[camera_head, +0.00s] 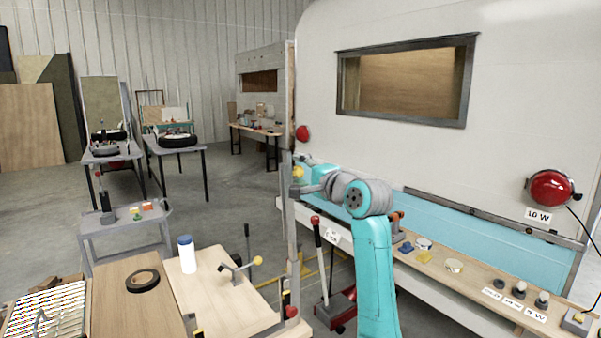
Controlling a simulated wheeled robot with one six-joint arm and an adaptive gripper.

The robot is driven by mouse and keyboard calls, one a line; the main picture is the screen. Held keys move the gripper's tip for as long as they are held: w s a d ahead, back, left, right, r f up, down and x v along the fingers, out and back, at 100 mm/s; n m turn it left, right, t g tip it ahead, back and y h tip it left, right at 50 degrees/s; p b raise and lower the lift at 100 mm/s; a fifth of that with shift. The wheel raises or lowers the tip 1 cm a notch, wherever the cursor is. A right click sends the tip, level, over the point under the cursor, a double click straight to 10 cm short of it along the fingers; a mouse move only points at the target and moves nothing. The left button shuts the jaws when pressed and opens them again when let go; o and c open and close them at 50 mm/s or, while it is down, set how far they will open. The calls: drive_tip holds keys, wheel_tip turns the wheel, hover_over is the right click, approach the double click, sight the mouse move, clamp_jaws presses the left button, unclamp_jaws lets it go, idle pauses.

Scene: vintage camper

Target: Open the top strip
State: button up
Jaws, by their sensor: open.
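A narrow dark metal strip (490,219) runs along the top edge of the teal band (470,235) on the camper's side wall; I cannot tell whether it is the top strip or whether any part stands open. My arm reaches up and left in front of the camper, and its link hides the strip's left end. My gripper (297,181) is small at the arm's far left end, by the camper's front corner. It is open, and nothing is seen held in it. A small yellow piece shows beside it; I cannot tell what it belongs to.
Below the teal band, a wooden shelf (470,287) carries small jars, knobs and labels. Red round lamps (550,188) (302,133) sit on the camper. A wooden worktop (220,287) with a white bottle (187,254) stands at left. Grey floor (235,180) lies open beyond.

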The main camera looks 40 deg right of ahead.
drive_tip(key=s, duration=1.2)
drive_tip(key=shift+w, duration=0.1)
drive_tip(key=s+a+f+n+h, duration=0.1)
drive_tip(key=a+f, duration=0.2)
drive_tip(key=f, duration=0.7)
drive_tip(key=a+f, duration=0.3)
drive_tip(key=f, duration=0.7)
drive_tip(key=s+a+f+n+g, duration=0.1)
drive_tip(key=s+a+f, duration=0.25)
drive_tip(key=f, duration=0.25)
drive_tip(key=s+a+f+n+h, duration=0.1)
drive_tip(key=s+a+f, duration=0.1)
drive_tip(key=s+f, duration=0.25)
drive_tip(key=s+a+f+n+g, duration=0.1)
drive_tip(key=s+a+f, duration=0.2)
drive_tip(key=f, duration=0.3)
drive_tip(key=s+a+f+n, duration=0.35)
drive_tip(key=s+f, duration=0.25)
drive_tip(key=s, duration=0.3)
drive_tip(key=s+a+n, duration=0.2)
drive_tip(key=s+n, duration=0.1)
drive_tip(key=s, duration=0.5)
drive_tip(key=s+a+n+y, duration=0.1)
drive_tip(key=s+a+n, duration=0.2)
drive_tip(key=s, duration=0.6)
drive_tip(key=s+a+n+g+y, duration=0.1)
drive_tip(key=s+n, duration=0.3)
drive_tip(key=s, duration=0.5)
drive_tip(key=shift+a, duration=0.75)
